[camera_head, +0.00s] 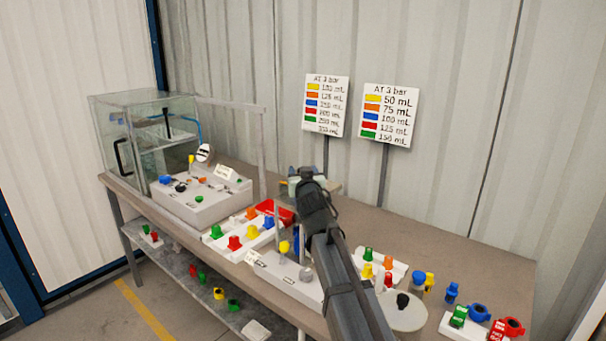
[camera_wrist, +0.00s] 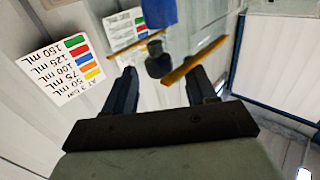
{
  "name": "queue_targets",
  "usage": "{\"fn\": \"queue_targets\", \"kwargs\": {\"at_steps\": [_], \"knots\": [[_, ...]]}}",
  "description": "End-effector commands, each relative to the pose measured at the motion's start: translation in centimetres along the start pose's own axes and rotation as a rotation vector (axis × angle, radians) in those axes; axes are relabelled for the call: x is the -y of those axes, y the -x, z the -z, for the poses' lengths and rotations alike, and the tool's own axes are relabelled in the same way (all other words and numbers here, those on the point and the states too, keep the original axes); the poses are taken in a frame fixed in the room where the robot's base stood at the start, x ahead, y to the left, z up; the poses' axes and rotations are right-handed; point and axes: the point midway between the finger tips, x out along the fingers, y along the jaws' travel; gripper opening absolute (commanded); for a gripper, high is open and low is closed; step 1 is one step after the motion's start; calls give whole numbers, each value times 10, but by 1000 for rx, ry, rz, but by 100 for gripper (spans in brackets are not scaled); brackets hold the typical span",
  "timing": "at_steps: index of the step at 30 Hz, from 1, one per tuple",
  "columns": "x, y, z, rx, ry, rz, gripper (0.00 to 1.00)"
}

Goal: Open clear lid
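A clear box (camera_head: 140,110) stands at the far left end of the bench in the head view. It has see-through walls and a black handle (camera_head: 121,160) on its near left face. Which panel is the lid is hard to tell; the box looks closed. My gripper (camera_head: 303,178) is above the middle of the bench, well to the right of the box and apart from it. In the wrist view my gripper (camera_wrist: 161,84) shows two dark fingers spread apart with nothing held between them. The box is not clearly seen in the wrist view.
A grey control panel (camera_head: 205,204) with coloured knobs stands beside the box. A grey frame post (camera_head: 262,150) rises between box and gripper. Two label signs (camera_head: 326,105) stand behind. Coloured caps and trays fill the bench front. A lower shelf (camera_head: 195,275) holds loose parts.

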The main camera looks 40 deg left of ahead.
Motion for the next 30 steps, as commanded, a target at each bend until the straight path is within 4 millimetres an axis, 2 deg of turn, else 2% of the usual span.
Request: {"fn": "queue_targets", "kwargs": {"at_steps": [2,17,26,30], "knots": [[0,0,0,0,0,0,48],[0,0,0,0,0,0,0],[0,0,0,0,0,0,0],[-8,-10,0,1,-1,-1,0]]}}
